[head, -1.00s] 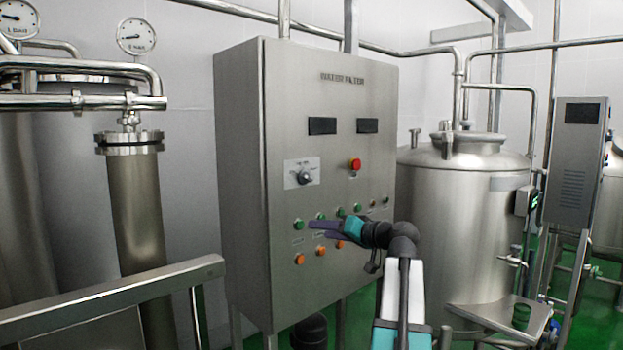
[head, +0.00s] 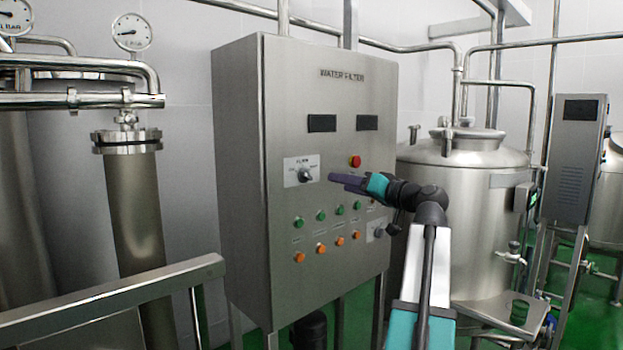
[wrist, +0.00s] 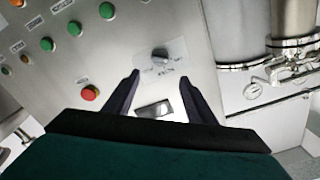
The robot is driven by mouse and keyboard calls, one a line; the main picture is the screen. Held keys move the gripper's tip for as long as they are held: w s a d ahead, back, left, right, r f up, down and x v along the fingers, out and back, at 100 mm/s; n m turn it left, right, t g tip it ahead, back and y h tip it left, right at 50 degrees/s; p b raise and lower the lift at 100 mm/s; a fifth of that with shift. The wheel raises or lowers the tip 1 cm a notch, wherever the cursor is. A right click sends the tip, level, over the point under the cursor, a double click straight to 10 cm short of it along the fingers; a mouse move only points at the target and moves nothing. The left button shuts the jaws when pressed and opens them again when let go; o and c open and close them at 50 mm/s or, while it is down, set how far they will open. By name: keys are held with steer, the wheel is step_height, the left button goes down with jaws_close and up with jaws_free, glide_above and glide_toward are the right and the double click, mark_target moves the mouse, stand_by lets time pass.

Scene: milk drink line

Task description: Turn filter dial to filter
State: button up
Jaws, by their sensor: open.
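The filter dial (head: 306,175) is a dark knob on a pale label plate, on the front of the steel WATER FILTER cabinet (head: 290,85). In the wrist view the dial (wrist: 160,58) shows ahead of my gripper, beyond and between the two fingertips. My gripper (head: 332,178) is to the right of the dial in the head view, about level with it and apart from it. In the wrist view my gripper (wrist: 160,80) has its dark fingers spread with nothing between them. The dial's exact pointer setting is too small to read.
A red button (head: 355,161) sits just above my gripper. Rows of green (head: 320,215) and orange buttons (head: 321,250) lie below the dial. Two dark displays (head: 322,123) are above. A metal rail (head: 120,295) stands at the left front. A steel tank (head: 465,210) stands right.

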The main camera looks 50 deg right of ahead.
mark_target(309, 176)
steer(key=w+p, duration=0.1)
steer(key=w, duration=0.3)
steer(key=w+p, duration=0.1)
steer(key=w, duration=0.3)
steer(key=w+p, duration=0.1)
steer(key=w, duration=0.2)
steer(key=shift+w+d+r+p, duration=0.1)
steer(key=shift+w+d+p, duration=0.2)
steer(key=shift+w+d, duration=0.1)
steer(key=shift+w, duration=0.75)
